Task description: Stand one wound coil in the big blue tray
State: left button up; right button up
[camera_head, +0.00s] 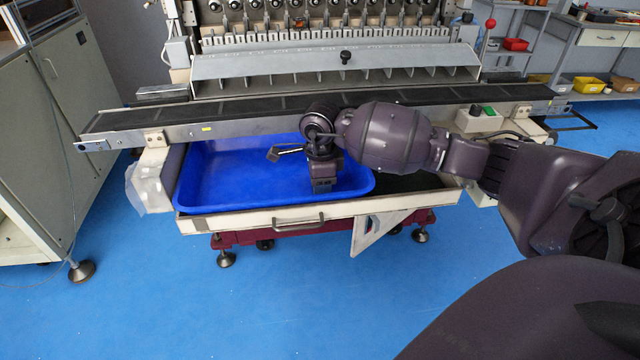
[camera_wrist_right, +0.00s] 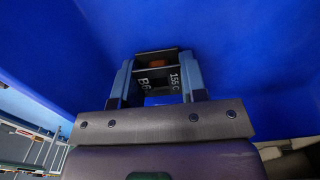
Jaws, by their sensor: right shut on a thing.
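The big blue tray (camera_head: 225,185) sits in a pale drawer under the winding machine. It fills most of the right wrist view (camera_wrist_right: 230,50). My right gripper (camera_head: 323,188) points down inside the tray's outline, toward its right part. In the right wrist view my right gripper (camera_wrist_right: 158,88) is shut on a dark wound coil (camera_wrist_right: 157,72) with white lettering and a coppery spot. I cannot tell whether the coil touches the tray floor. The coil is hidden in the head view. My left gripper is out of view.
A conveyor belt (camera_head: 260,107) runs across behind the tray. The drawer's front rail with a handle (camera_head: 299,222) borders it in front. A grey cabinet (camera_head: 50,120) stands at the left. The tray's left part is empty.

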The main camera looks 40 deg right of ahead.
jog(key=shift+f, duration=0.2)
jog(key=o, duration=0.9)
jog(key=shift+r, duration=0.15)
jog(key=shift+r, duration=0.4)
notch_tip(320, 180, up, 11)
jog(key=p, duration=0.2)
jog(key=shift+r, duration=0.2)
jog(key=shift+s+f, duration=0.1)
